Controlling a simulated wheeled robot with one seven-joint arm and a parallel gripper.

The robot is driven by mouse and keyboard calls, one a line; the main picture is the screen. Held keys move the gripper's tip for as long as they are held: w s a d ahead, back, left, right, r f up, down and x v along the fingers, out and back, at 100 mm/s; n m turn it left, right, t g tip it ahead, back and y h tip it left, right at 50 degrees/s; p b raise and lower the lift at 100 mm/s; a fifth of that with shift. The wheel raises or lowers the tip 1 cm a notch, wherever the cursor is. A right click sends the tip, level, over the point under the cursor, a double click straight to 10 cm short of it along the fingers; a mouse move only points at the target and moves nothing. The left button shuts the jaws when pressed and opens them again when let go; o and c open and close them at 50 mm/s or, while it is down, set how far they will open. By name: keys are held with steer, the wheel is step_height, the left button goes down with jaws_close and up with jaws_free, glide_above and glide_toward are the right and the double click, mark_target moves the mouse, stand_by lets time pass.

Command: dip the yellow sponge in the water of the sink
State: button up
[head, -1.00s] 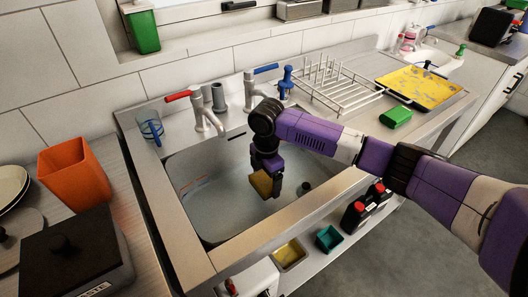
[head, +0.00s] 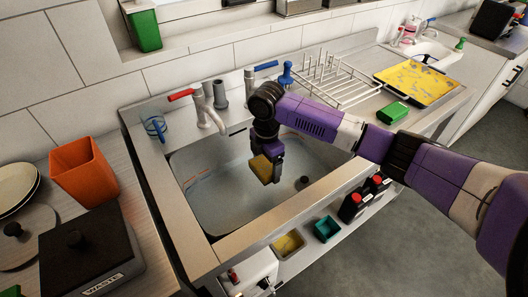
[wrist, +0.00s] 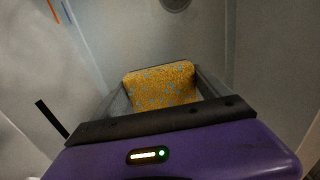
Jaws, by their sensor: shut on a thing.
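The yellow sponge (head: 264,168) is held in my gripper (head: 270,157) over the right half of the sink (head: 215,195) in the head view. In the wrist view the sponge (wrist: 160,86) is yellow with grey-blue specks and sits between the two fingers of my gripper (wrist: 162,92), which is shut on it. The sponge looks tilted and above the basin floor. I cannot tell from the pictures where the water surface lies or whether the sponge touches it.
Taps (head: 207,108) stand behind the basin. A dish rack (head: 335,88) and a green block (head: 394,112) lie on the right drainer. An orange bin (head: 84,174) and a black waste box (head: 90,250) stand at left.

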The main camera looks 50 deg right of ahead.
steer(key=shift+r+p, duration=3.35)
steer(key=shift+r, duration=0.9)
steer(key=shift+r, duration=0.1)
steer(key=shift+r+p, duration=1.65)
steer(key=shift+r, duration=0.05)
